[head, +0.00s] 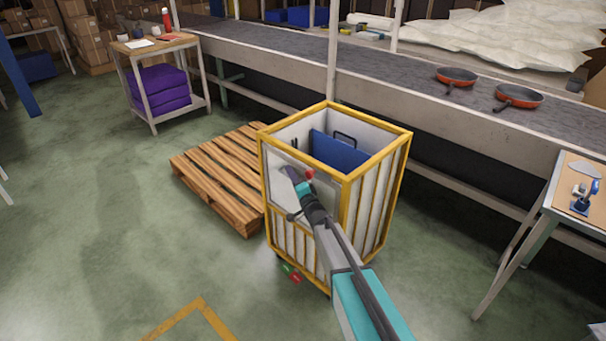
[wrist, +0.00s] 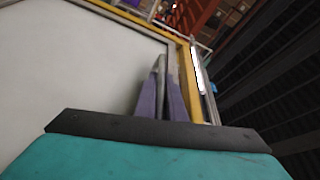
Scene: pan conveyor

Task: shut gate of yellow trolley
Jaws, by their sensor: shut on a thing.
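The yellow trolley (head: 347,180) stands upright on the floor in the middle of the head view, with a yellow frame and pale panels. Its gate appears to be the pale front-left panel (head: 328,191), which stands upright in the frame; whether it is latched I cannot tell. A red knob (head: 309,174) shows beside my gripper (head: 289,174). In the wrist view my purple fingers (wrist: 162,72) are shut on a thin grey bar-like part against the pale panel. My arm hides part of the front. A blue board (head: 338,153) stands inside the trolley.
A wooden pallet (head: 222,175) lies left of the trolley. The conveyor (head: 400,85) runs behind it, carrying two red pans (head: 457,76). A small table (head: 577,190) stands at right.

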